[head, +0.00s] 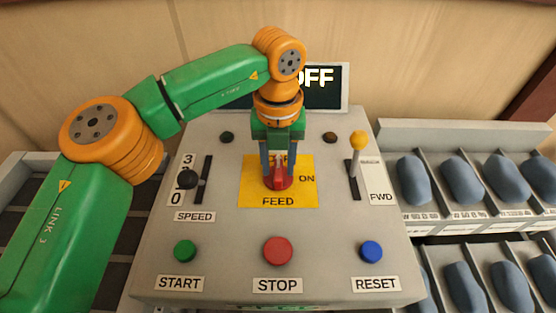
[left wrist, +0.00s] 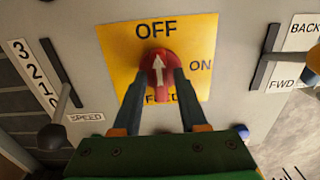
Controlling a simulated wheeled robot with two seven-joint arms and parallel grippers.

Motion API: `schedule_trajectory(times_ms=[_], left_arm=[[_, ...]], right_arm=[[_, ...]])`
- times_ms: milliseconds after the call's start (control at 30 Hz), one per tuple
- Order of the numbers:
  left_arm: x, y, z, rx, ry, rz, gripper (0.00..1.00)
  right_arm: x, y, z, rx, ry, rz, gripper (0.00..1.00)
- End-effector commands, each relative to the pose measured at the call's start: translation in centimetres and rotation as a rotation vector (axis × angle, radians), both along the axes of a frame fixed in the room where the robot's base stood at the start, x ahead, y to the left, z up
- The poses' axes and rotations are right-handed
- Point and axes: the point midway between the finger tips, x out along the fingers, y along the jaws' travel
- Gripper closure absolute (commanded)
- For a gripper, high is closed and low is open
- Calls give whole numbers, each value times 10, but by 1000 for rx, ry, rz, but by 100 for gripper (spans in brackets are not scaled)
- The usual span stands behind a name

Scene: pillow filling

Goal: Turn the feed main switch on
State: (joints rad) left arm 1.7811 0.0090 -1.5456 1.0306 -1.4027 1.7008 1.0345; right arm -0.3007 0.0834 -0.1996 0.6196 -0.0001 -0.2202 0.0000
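The feed main switch (head: 277,183) is a red rotary knob on a yellow plate (head: 306,196) marked OFF, ON and FEED. In the left wrist view the knob (left wrist: 158,70) has a white arrow pointing up at OFF; ON is to its right. My left gripper (head: 278,180) points down over the knob, one finger on each side of it. In the left wrist view the fingers (left wrist: 156,88) reach the knob's lower sides; I cannot tell whether they press on it. The display (head: 322,85) behind my arm reads OFF. My right gripper is not in view.
The panel holds a speed lever (head: 188,180) at left, a yellow-topped lever (head: 358,141) at right, and green START (head: 185,251), red STOP (head: 278,250) and blue RESET (head: 371,251) buttons in front. Racks of blue-grey pillows (head: 462,181) stand at right.

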Motion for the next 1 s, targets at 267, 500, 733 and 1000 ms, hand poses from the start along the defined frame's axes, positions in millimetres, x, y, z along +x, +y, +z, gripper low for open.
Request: schedule_trajectory(times_ms=[267, 500, 733, 1000], left_arm=[[0, 0, 0, 0, 0, 0, 100], [0, 0, 1, 0, 0, -27, 100], [1, 0, 2, 0, -2, -152, 100], [1, 0, 2, -2, -2, -399, 100]], right_arm=[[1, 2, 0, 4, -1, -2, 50], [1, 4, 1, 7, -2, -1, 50], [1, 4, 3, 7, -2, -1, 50], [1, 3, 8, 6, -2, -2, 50]])
